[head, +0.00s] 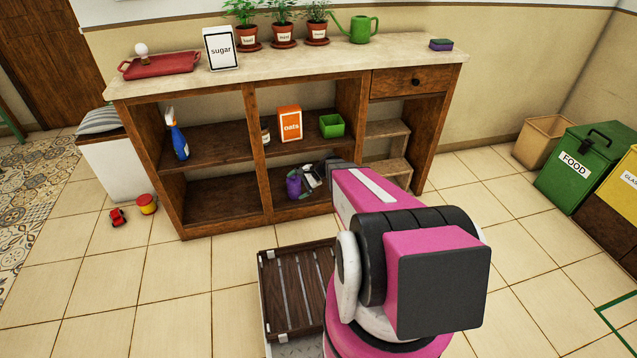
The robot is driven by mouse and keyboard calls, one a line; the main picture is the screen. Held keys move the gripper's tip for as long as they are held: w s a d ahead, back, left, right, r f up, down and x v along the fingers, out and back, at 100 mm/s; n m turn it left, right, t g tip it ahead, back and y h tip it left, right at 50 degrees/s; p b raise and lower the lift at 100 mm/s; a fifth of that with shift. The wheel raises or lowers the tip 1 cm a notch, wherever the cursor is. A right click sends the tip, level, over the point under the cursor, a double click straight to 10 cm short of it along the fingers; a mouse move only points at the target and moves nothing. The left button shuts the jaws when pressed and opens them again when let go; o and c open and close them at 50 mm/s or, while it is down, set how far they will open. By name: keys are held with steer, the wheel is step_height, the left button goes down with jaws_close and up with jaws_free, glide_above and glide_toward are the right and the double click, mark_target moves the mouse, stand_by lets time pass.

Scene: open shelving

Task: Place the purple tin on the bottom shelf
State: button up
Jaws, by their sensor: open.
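The purple tin (293,184) is at the bottom level of the middle bay of the wooden shelving, near its front left. My gripper (308,181) is just to the right of the tin, at the end of my pink arm reaching into that bay. The jaws are open, but they are small in view and partly hidden by the arm. I cannot tell whether they touch the tin. The bottom shelf (222,197) shows bare in the left bay; in the middle bay it is partly hidden by my arm.
Above the tin, the middle shelf holds an orange oats box (289,124) and a green square container (332,125). A blue spray bottle (178,138) stands in the left bay. A wooden step stool (388,150) is in the right bay. Upright dividers border the middle bay.

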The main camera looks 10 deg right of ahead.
steer(key=s+d+r+n+g+h, duration=0.1)
steer(key=s+d+r+n+h, duration=0.1)
steer(key=s+r+n+h, duration=0.3)
steer(key=s+d+r+n+h, duration=0.3)
steer(key=s+r+n+h, duration=0.2)
steer(key=s+r, duration=0.5)
steer(key=shift+s+r+n+g, duration=0.2)
steer(key=shift+s+n+g, duration=0.25)
steer(key=shift+s, duration=0.3)
